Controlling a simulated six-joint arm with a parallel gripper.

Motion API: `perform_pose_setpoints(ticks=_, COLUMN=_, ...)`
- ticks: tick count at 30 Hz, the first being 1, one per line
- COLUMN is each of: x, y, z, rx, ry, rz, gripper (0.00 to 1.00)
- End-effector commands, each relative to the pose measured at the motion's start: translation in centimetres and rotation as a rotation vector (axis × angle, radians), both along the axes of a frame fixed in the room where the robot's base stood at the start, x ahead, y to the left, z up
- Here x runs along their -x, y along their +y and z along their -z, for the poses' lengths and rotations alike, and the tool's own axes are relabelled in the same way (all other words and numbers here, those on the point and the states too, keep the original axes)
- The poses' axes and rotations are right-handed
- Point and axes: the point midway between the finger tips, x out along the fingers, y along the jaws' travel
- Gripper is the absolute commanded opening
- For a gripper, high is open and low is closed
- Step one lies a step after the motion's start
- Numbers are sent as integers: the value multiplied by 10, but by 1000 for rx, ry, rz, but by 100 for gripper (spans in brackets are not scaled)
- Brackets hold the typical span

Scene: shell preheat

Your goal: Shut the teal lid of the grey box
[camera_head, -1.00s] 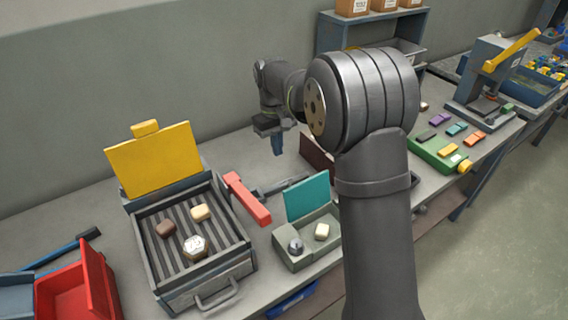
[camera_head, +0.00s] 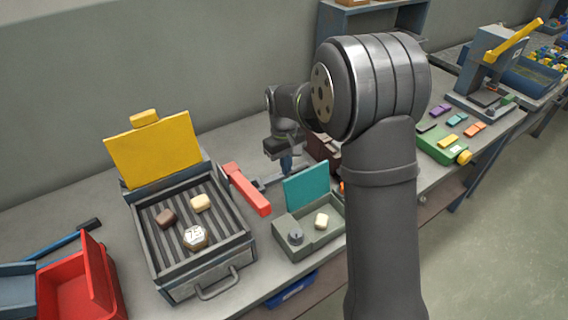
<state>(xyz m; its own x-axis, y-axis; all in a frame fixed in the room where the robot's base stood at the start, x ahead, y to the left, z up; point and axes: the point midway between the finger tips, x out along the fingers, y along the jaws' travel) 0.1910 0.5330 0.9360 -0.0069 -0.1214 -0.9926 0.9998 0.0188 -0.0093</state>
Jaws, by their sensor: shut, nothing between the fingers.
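The grey box (camera_head: 295,254) stands on the bench just left of my arm. Its teal lid (camera_head: 307,183) is open and stands nearly upright at the box's back edge. A grey knob (camera_head: 295,236) and a cream block (camera_head: 321,221) show in the box. My gripper (camera_head: 286,165) is shut and empty, pointing down just behind the lid's upper left part in the picture. I cannot tell whether the fingertips touch the lid.
Left of the box stands a grill-like tray (camera_head: 245,237) with a raised yellow lid (camera_head: 155,152) and several blocks. A red-handled tool (camera_head: 247,189) lies between them.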

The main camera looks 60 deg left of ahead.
Motion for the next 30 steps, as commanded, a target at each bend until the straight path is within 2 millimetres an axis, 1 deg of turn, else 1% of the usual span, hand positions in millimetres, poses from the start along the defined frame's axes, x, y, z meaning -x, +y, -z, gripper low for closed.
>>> perform_pose_setpoints(ticks=11, x=0, y=-1, z=-1, rx=-8, ry=0, rz=0, gripper=0)
perform_pose_setpoints(ticks=26, x=0, y=-9, z=-9, rx=-96, ry=0, rz=1, gripper=0)
perform_pose_setpoints(ticks=30, x=0, y=-13, z=-13, rx=-143, ry=0, rz=2, gripper=0)
